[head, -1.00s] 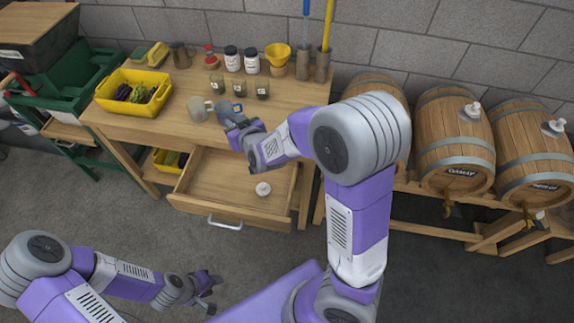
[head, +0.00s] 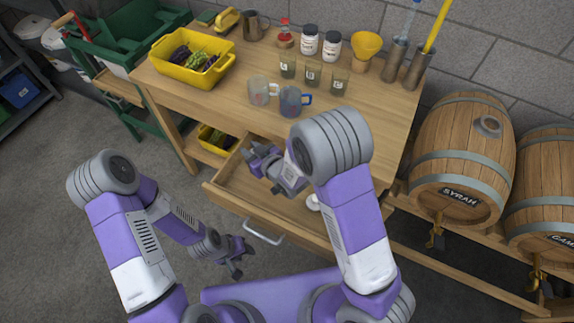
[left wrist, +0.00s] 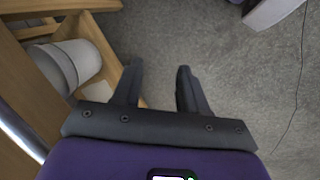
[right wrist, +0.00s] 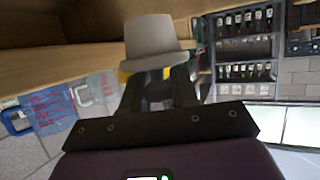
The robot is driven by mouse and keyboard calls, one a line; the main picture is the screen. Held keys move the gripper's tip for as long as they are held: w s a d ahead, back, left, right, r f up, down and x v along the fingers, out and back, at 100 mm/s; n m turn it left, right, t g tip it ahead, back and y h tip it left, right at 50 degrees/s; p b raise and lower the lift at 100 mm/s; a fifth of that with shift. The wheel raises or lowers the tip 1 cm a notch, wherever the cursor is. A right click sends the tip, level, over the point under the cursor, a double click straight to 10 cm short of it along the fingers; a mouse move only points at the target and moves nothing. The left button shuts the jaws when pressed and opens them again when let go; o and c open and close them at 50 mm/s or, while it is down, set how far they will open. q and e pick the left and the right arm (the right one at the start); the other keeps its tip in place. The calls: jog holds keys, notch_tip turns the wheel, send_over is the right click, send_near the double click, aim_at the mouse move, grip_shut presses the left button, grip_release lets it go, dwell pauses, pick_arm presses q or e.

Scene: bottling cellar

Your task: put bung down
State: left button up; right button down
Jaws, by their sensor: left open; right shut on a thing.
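A pale grey, tapered bung (right wrist: 155,38) is held at the fingertips of my right gripper (right wrist: 160,85) in the right wrist view. In the head view my right gripper (head: 258,155) is over the open drawer (head: 238,205); the bung is hard to make out there. A small white round thing (head: 313,202) lies in the drawer, partly hidden by my right arm. The Syrah barrel (head: 455,150) shows a bare round bung hole on top. My left gripper (head: 238,258) is open and empty, low in front of the bench; it also shows in the left wrist view (left wrist: 160,80).
The Gamay barrel (head: 545,190) stands at right.

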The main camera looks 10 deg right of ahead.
jog(key=f, duration=0.1)
jog(key=f+b, duration=0.1)
jog(key=f, duration=0.3)
jog(key=shift+s, duration=0.25)
jog(key=shift+w+f+b, duration=0.1)
jog(key=shift+f+b, duration=0.75)
jog(key=shift+f, duration=1.4)
jog(key=shift+r, duration=0.1)
jog(key=shift+f, duration=0.25)
jog(key=c, duration=0.9)
grip_release()
jog(key=shift+o, duration=0.2)
jog(key=shift+r, duration=0.1)
